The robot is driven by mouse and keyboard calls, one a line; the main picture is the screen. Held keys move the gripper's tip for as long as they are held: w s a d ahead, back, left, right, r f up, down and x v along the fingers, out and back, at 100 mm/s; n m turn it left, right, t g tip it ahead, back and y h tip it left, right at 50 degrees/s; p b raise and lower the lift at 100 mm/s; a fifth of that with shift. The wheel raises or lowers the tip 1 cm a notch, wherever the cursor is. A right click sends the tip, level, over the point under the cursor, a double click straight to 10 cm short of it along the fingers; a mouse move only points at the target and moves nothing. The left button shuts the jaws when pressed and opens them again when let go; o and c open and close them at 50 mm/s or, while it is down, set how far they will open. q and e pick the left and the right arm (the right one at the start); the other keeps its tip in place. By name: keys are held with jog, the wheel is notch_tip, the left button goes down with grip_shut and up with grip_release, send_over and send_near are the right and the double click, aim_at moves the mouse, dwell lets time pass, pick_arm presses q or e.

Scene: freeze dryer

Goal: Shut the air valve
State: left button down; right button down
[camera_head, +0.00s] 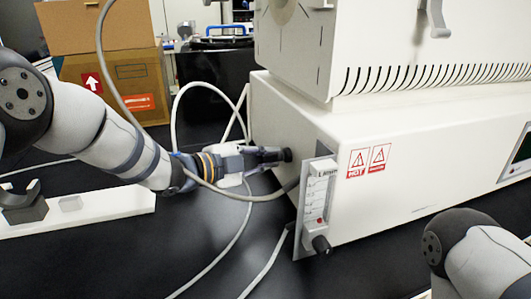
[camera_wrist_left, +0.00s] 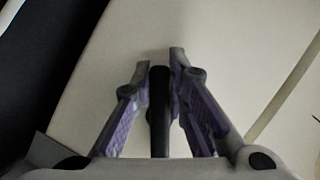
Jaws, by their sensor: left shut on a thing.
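The white freeze dryer (camera_head: 420,140) fills the right half of the head view. A small black knob (camera_head: 288,155), which looks like the air valve, sticks out from its left side wall. My left gripper (camera_head: 268,156) reaches in from the left and is shut on this knob. In the left wrist view, a dark upright handle (camera_wrist_left: 158,110) lies between the purple-padded fingers of the left gripper (camera_wrist_left: 160,66), in front of the pale wall. The fingers partly hide the knob, so its turn angle cannot be told. My right gripper is out of view.
Loose cables (camera_head: 232,240) cross the black bench. Cardboard boxes (camera_head: 105,62) stand at the back left. A white bar (camera_head: 80,210) lies at the left.

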pick_arm(q)
jog(key=n+g, duration=0.1)
jog(key=s+f+n, duration=0.1)
jog(key=n+g, duration=0.1)
jog(key=n, duration=0.1)
jog(key=shift+s+d+f+g, duration=0.15)
jog(key=shift+d+f+g, duration=0.05)
jog(key=shift+f+g, duration=0.1)
jog(key=shift+s+d+f+n+g, duration=0.1)
jog(key=shift+s+n+g, duration=0.25)
jog(key=shift+n, duration=0.2)
jog(key=shift+s+d+f+n+g, duration=0.1)
jog(key=shift+s+n+g, duration=0.1)
jog(key=shift+n+g, duration=0.25)
jog(key=shift+s+d+n+g+b, duration=0.1)
jog(key=shift+s+n+g+b, duration=0.35)
jog(key=shift+n, duration=0.55)
jog(key=c, duration=1.6)
grip_release()
jog(key=shift+o, duration=0.2)
